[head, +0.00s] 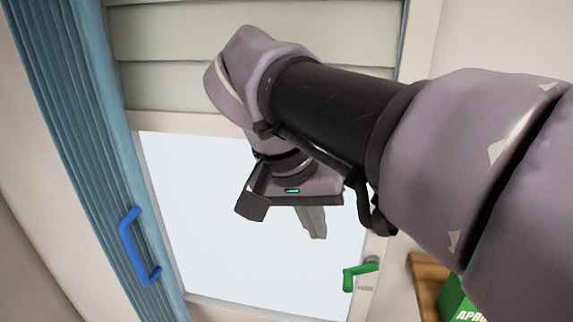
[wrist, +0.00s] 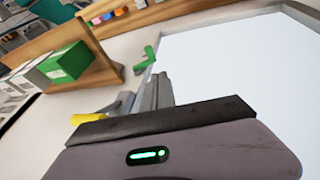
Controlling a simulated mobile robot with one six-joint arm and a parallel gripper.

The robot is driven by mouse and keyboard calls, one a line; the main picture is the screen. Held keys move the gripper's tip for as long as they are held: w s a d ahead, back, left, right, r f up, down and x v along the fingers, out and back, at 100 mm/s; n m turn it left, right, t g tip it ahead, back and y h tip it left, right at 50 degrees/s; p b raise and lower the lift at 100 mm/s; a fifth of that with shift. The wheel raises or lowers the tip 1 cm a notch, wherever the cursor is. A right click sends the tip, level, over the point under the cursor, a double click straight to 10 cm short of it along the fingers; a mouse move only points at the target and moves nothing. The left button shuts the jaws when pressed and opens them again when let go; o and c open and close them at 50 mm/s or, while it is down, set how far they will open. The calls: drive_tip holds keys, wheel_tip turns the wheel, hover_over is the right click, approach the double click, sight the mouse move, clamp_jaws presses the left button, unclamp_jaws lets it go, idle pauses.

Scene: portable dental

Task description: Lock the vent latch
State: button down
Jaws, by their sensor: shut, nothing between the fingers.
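A green latch handle (head: 360,274) is mounted on the right side of the window frame in the head view, its grip bent downward at the left end. It also shows in the wrist view (wrist: 148,58), just beyond my fingertips. My gripper (head: 316,232) is in front of the pale window pane, up and left of the green handle in the head view. Its grey fingers (wrist: 160,84) are together and hold nothing. I see a gap between fingers and handle in the head view. Whether the green handle is the vent latch cannot be told for certain.
A blue handle (head: 134,248) sits on a blue pleated panel (head: 75,130) at left. A wooden shelf (wrist: 100,58) with a green box (wrist: 66,62) stands beside the window. A yellow object (wrist: 90,118) is partly hidden by my gripper. Slatted panels (head: 165,85) are above the pane.

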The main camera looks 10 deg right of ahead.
drive_tip(key=shift+s, duration=0.1)
drive_tip(key=shift+f, duration=0.15)
drive_tip(key=b, duration=0.1)
approach(344, 279)
wheel_tip(344, 279, down, 2)
drive_tip(key=w, duration=0.2)
drive_tip(key=shift+s+d+f, duration=0.2)
drive_tip(key=shift+d+f, duration=0.3)
drive_tip(key=shift+f, duration=0.35)
drive_tip(key=shift+s+d+f, duration=0.25)
drive_tip(key=shift+d+f, duration=0.2)
drive_tip(key=shift+f, duration=0.4)
drive_tip(key=shift+w+a+f+h, duration=0.1)
drive_tip(key=shift+f+h, duration=0.1)
drive_tip(key=shift+h, duration=0.1)
